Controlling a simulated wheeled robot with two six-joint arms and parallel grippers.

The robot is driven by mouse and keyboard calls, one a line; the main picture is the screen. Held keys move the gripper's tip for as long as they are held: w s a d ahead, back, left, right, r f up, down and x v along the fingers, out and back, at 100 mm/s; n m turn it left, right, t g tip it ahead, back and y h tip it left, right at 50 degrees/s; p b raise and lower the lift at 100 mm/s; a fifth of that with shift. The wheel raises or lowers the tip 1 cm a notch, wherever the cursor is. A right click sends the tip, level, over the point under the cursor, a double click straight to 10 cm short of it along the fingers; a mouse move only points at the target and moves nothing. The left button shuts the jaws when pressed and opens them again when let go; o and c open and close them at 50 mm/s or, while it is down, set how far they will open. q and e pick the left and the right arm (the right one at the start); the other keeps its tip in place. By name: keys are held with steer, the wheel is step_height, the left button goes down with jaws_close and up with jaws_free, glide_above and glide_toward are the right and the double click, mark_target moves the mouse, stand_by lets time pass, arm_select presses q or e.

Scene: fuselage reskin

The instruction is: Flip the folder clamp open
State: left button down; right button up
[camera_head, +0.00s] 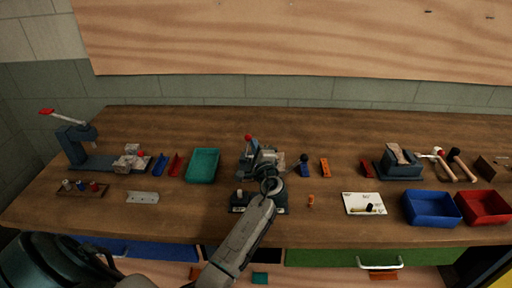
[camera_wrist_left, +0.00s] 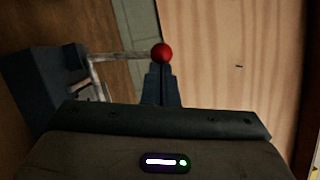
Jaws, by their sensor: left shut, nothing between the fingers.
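The folder (camera_head: 238,207) stands at the middle of the bench, largely covered by my left arm. Its clamp lever carries a red ball knob (camera_head: 248,138) and points up. In the left wrist view the red knob (camera_wrist_left: 162,53) sits at the end of a pale metal lever (camera_wrist_left: 120,57), just beyond the fingertips. My left gripper (camera_head: 262,157) is over the folder; in the left wrist view its fingers (camera_wrist_left: 160,82) are shut and empty. They appear close to the knob; I cannot tell whether they touch it. My right gripper is not in view.
A teal tray (camera_head: 203,165) lies left of the folder, and a press (camera_head: 72,145) with a red-tipped handle stands at far left. A blue screwdriver-like piece (camera_head: 304,165) and an orange block (camera_head: 324,168) lie to the right. Blue (camera_head: 431,220) and red (camera_head: 483,220) bins sit at right.

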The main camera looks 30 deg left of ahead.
arm_select(q)
steer(key=s+a+f+n+h, duration=0.1)
steer(key=s+a+n+h, duration=0.1)
steer(key=n, duration=0.4)
steer(key=s+a+f+n+g+h+b, duration=0.1)
steer(key=s+a+f+n+h, duration=0.1)
steer(key=a+n, duration=0.5)
steer(key=shift+s+a+h+b, duration=0.3)
steer(key=shift+s+h, duration=0.1)
steer(key=shift+s, duration=0.5)
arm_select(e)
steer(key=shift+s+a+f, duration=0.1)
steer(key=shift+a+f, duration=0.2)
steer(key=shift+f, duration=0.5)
arm_select(q)
steer(key=shift+f, duration=0.1)
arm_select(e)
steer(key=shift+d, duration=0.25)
